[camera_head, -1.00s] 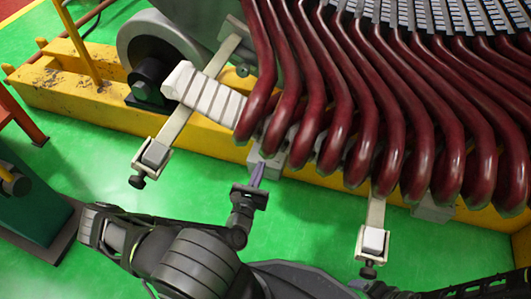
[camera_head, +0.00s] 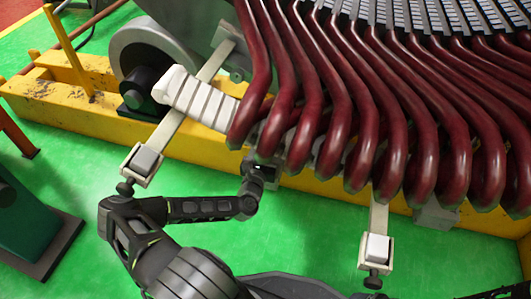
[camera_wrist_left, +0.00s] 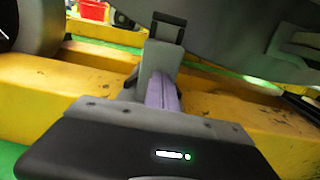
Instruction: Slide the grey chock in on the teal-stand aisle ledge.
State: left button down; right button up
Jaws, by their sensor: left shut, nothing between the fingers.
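The grey chock (camera_wrist_left: 158,62) appears in the left wrist view as a grey upright block against the yellow beam, straight ahead of my fingertips. My left gripper (camera_wrist_left: 163,92) is shut and empty, with its purple fingers pointing at the block. I cannot tell whether they touch it. In the head view my left gripper (camera_head: 261,171) is at the beam's front side below the red coils, and the wrist hides its fingers and most of the ledge there. The teal stand (camera_head: 25,225) is at the lower left. My right gripper is not in view.
The red coils (camera_head: 335,140) overhang the yellow beam (camera_head: 90,130). Pale bracket ends with blocks stick out at left (camera_head: 145,160) and right (camera_head: 377,248). Another grey ledge block (camera_head: 437,215) sits farther right. My left forearm passes close to the left bracket.

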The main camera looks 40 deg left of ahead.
pick_arm(q)
jog(key=x, duration=0.3)
jog(key=shift+w+a+r, duration=0.1)
jog(key=shift+w+a, duration=0.05)
jog(key=shift+w, duration=0.05)
dwell(0.4)
